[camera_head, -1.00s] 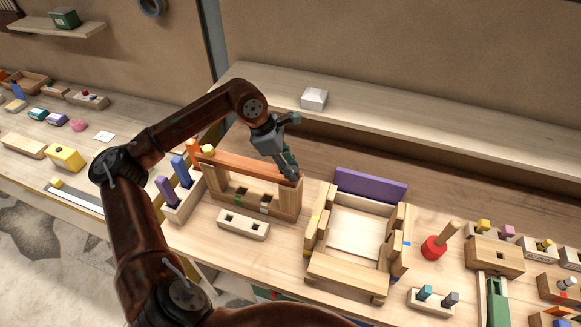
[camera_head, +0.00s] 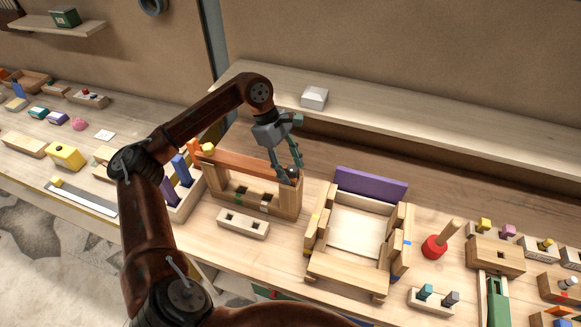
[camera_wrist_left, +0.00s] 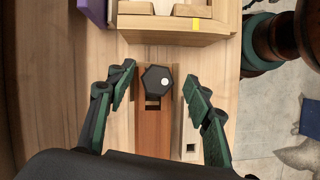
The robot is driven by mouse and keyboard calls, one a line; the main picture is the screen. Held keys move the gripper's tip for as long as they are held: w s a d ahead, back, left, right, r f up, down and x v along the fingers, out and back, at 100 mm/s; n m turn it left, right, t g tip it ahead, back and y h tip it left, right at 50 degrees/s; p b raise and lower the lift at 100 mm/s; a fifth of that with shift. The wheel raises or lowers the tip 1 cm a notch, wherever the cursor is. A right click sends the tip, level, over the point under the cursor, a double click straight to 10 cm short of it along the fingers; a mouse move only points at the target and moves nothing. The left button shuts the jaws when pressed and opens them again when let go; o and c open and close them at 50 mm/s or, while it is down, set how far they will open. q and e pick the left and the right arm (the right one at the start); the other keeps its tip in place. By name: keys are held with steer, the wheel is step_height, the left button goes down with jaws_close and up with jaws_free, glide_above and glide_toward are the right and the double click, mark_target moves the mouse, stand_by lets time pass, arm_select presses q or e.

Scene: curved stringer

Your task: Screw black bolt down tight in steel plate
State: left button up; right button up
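The black bolt (camera_wrist_left: 157,80) shows its hexagonal head with a white dot in the left wrist view. In the head view the bolt (camera_head: 293,173) is a dark shape at the right end of a reddish-brown bar (camera_head: 245,165) across two wooden posts. The bar (camera_wrist_left: 153,130) has a dark slot beside the bolt head. My left gripper (camera_head: 287,172) is open, its fingers apart on either side of the bolt head, with gaps visible in the wrist view (camera_wrist_left: 158,82). I cannot make out a steel plate; the bolt's shank is hidden. My right gripper is not in view.
A pale block with two square holes (camera_head: 242,224) lies in front of the posts. A wooden frame with a purple back panel (camera_head: 371,184) stands to the right. A holder with purple and blue pieces (camera_head: 187,203) stands left. A raised shelf runs behind, holding a white box (camera_head: 314,98).

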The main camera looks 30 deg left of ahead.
arm_select(q)
steer(key=shift+r, duration=0.1)
steer(key=v, duration=1.2)
